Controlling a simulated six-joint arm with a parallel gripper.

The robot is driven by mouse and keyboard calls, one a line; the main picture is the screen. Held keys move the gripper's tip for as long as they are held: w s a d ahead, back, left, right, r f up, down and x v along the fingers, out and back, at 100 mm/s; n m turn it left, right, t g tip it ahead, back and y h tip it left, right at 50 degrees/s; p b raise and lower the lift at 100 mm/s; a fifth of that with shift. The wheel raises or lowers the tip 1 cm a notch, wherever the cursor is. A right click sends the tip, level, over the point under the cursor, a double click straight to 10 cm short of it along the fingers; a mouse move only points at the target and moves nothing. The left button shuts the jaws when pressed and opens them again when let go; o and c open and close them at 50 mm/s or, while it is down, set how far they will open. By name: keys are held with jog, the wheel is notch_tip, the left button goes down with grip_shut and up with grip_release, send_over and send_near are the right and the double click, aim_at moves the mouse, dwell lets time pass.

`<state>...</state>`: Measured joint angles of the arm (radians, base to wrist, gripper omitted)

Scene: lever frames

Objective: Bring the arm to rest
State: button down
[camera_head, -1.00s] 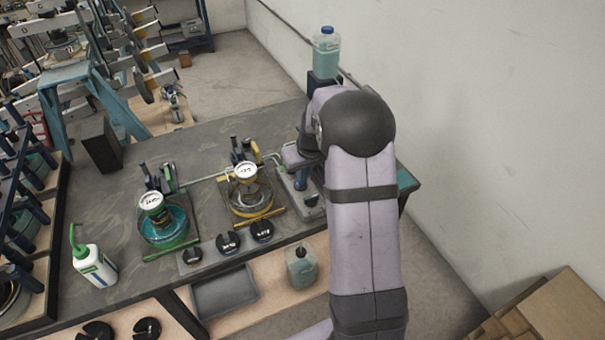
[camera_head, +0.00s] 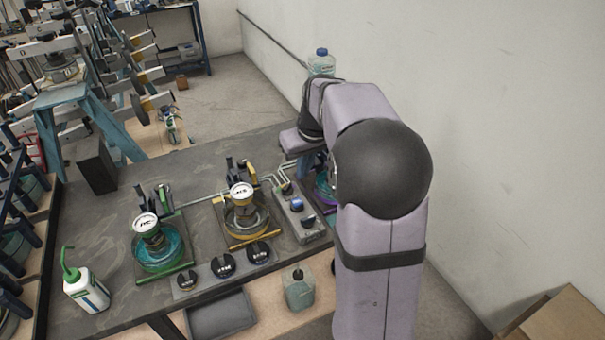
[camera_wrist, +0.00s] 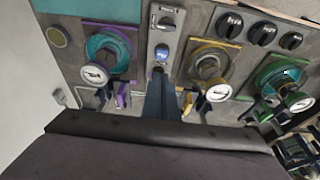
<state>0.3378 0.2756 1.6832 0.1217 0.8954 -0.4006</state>
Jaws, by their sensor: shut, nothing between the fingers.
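My gripper (camera_wrist: 160,78) shows in the wrist view as dark blue fingers, closed together with nothing between them. They point toward a grey control box (camera_wrist: 163,42) with a blue button, which stands between a purple gauge station (camera_wrist: 108,50) and a yellow one (camera_wrist: 208,64). I cannot tell how far above the bench the fingertips are. In the head view my arm is bent at the right. It hides most of my gripper and part of the purple station.
The bench (camera_head: 120,215) also carries a green gauge station (camera_head: 160,250), several black knobs (camera_head: 222,266) and a white squeeze bottle (camera_head: 86,290). A clear bottle (camera_head: 321,64) stands behind my arm. A dark block (camera_head: 96,163) is at the back left. The wall (camera_head: 480,130) is at the right.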

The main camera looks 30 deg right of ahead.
dwell(0.8)
jog(key=s+a+f+m+g, duration=0.3)
jog(key=s+f+m, duration=0.1)
jog(key=s+f, duration=0.75)
jog(key=s+a+n, duration=0.4)
jog(key=s+a, duration=0.6)
jog(key=s, duration=0.2)
jog(key=shift+s+a+r+g, duration=0.2)
jog(key=shift+s+a+g, duration=0.1)
jog(key=shift+a, duration=0.05)
jog(key=shift+d, duration=0.1)
